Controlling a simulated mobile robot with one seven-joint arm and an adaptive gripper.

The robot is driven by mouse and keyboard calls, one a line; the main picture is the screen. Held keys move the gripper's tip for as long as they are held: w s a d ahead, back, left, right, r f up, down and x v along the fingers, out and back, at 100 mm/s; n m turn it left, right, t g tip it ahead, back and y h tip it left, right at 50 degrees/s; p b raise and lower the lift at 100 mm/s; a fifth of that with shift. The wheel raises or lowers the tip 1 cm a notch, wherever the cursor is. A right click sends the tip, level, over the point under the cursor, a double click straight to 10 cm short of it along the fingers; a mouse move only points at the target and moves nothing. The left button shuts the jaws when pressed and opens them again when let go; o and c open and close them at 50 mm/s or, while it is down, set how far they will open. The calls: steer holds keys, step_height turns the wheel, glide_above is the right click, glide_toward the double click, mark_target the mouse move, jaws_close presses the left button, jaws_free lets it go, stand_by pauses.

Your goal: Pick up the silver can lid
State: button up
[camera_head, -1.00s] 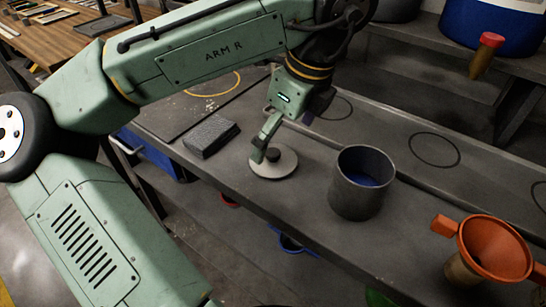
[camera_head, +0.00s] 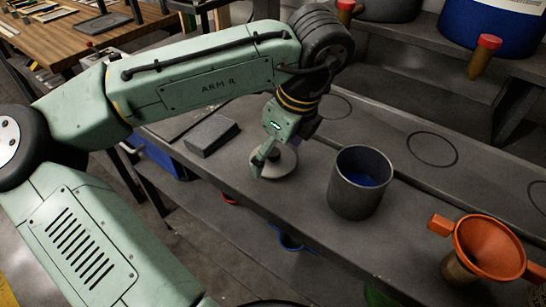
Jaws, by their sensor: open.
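The silver can lid (camera_head: 286,164) is a flat, round, pale grey disc lying on the dark grey bench. A small dark knob (camera_head: 274,154) stands at its middle, partly hidden by my gripper. My gripper (camera_head: 264,166) points down over the lid from above, with its visible finger beside the knob, over the left part of the lid. The jaws are open; the other finger is hard to make out. I cannot tell whether the finger touches the lid. An open grey can (camera_head: 345,199) with blue inside stands upright to the right of the lid.
A dark grey block (camera_head: 211,135) lies left of the lid. An orange funnel (camera_head: 490,246) stands at the right front. Drawn rings mark the bench behind, and a blue drum (camera_head: 492,22) stands on a shelf at the back. Bench space between lid and can is clear.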

steer(key=c, duration=0.9)
steer(key=shift+s, duration=0.1)
steer(key=shift+c, duration=0.8)
steer(key=shift+f, duration=0.1)
